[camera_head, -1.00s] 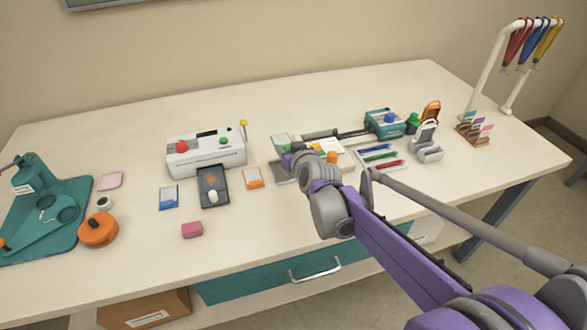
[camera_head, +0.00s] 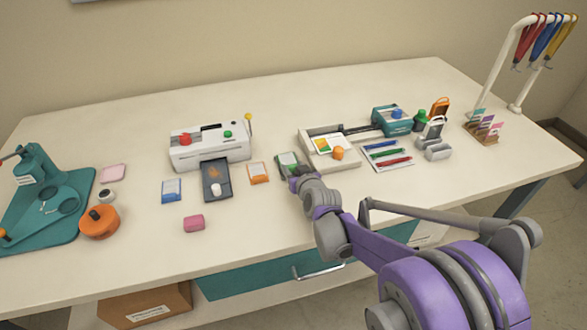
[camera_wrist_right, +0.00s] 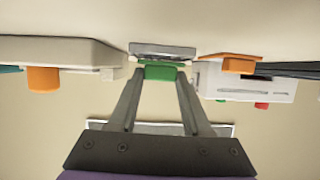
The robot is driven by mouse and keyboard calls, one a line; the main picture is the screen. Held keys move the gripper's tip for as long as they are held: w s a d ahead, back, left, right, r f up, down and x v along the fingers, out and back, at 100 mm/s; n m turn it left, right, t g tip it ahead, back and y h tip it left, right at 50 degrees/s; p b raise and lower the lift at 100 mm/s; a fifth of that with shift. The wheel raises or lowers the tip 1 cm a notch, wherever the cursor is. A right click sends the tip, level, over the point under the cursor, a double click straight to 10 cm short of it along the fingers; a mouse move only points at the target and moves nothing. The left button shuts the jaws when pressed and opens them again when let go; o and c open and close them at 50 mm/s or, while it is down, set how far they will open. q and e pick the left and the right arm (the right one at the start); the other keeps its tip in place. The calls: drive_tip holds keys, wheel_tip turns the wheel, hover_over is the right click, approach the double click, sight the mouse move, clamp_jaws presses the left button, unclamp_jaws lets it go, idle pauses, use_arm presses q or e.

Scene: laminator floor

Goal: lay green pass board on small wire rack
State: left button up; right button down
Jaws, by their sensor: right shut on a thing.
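The green pass board (camera_head: 287,159) shows at the tip of my right gripper (camera_head: 298,173), right of the orange board. In the right wrist view its green edge (camera_wrist_right: 160,72) sits between the two fingertips of my right gripper (camera_wrist_right: 158,78), which is shut on it. A flat grey piece (camera_wrist_right: 162,50) shows just beyond the green edge; I cannot tell whether it belongs to the board or lies behind it. I cannot clearly pick out the small wire rack; the arm and board hide part of the table there. My left gripper is not in view.
The orange board (camera_head: 258,173), blue board (camera_head: 171,190) and dark plate (camera_head: 215,182) lie to the left. The white laminator (camera_head: 210,146) stands behind them. The table's front is mostly clear.

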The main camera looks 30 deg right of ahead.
drive_tip(key=shift+f, duration=0.2)
drive_tip(key=shift+c, duration=1.7)
unclamp_jaws()
drive_tip(key=shift+r, duration=0.15)
drive_tip(key=shift+s+r, duration=0.2)
drive_tip(key=shift+s, duration=0.05)
drive_tip(key=p+v, duration=0.2)
drive_tip(key=v, duration=0.9)
drive_tip(key=shift+s+a+r, duration=0.1)
drive_tip(key=shift+s+r, duration=0.05)
drive_tip(key=shift+s, duration=0.05)
drive_tip(key=shift+s+a, duration=0.15)
drive_tip(key=shift+a, duration=0.2)
drive_tip(key=s+a+f+g+y, duration=0.1)
drive_tip(key=s+a, duration=0.1)
drive_tip(key=a, duration=0.1)
drive_tip(key=s+a+f+n+g+y, duration=0.1)
drive_tip(key=s+a, duration=0.2)
drive_tip(key=s+a+f+n+g+y, duration=0.1)
drive_tip(key=s+a+f+g, duration=0.1)
drive_tip(key=shift+s+a+f, duration=0.1)
drive_tip(key=shift+s+a, duration=0.2)
drive_tip(key=shift+a, duration=0.1)
drive_tip(key=s+a+f+g, duration=0.1)
drive_tip(key=s+f+g, duration=0.1)
drive_tip(key=s, duration=0.4)
drive_tip(key=s+a+f+g, duration=0.2)
drive_tip(key=s, duration=0.4)
drive_tip(key=shift+n, duration=0.3)
